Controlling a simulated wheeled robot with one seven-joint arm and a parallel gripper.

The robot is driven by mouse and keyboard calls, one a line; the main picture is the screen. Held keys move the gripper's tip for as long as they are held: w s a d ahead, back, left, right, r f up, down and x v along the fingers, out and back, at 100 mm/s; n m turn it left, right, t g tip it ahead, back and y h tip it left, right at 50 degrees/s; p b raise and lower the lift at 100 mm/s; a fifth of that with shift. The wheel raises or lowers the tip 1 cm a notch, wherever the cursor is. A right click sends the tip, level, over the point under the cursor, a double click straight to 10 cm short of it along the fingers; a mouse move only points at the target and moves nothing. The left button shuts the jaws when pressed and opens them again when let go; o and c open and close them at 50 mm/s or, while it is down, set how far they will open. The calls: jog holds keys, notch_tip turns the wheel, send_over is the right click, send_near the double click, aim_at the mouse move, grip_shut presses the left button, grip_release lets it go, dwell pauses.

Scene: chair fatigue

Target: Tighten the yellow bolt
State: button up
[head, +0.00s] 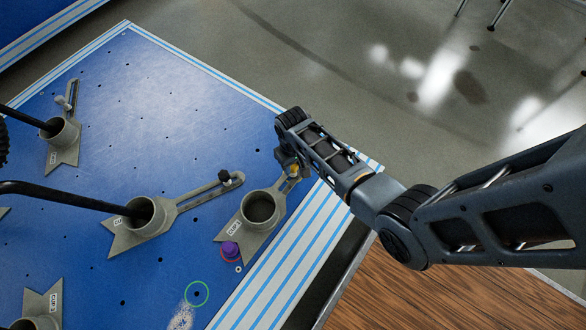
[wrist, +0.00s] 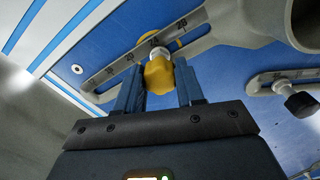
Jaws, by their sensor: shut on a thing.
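The yellow bolt (wrist: 158,74) stands in the slotted arm of a grey clamp (wrist: 205,32), with its yellow head between my gripper's fingers (wrist: 158,90). A pale collar shows just beyond the head. My gripper (head: 292,172) is shut on the yellow bolt at the right side of the blue table. In the head view the bolt (head: 294,171) is mostly hidden by my wrist. The clamp also shows in the head view with its empty round cup (head: 261,208).
A green ring (head: 197,294) circles a table hole. Other grey clamps (head: 146,215) hold black chair legs. A black-knobbed bolt (wrist: 302,104) is right in the wrist view. The blue table (head: 190,90) is clear toward the back.

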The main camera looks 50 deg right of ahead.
jog(key=shift+r+m+p, duration=0.1)
jog(key=shift+m+p, duration=0.3)
jog(key=shift+m, duration=0.3)
jog(key=shift+c, duration=0.2)
jog(key=shift+m, duration=1.3)
jog(key=o, duration=1)
jog(key=shift+o, duration=0.2)
jog(key=shift+p, duration=0.3)
jog(key=n, duration=0.3)
jog(key=shift+p, duration=0.3)
jog(key=shift+n, duration=0.5)
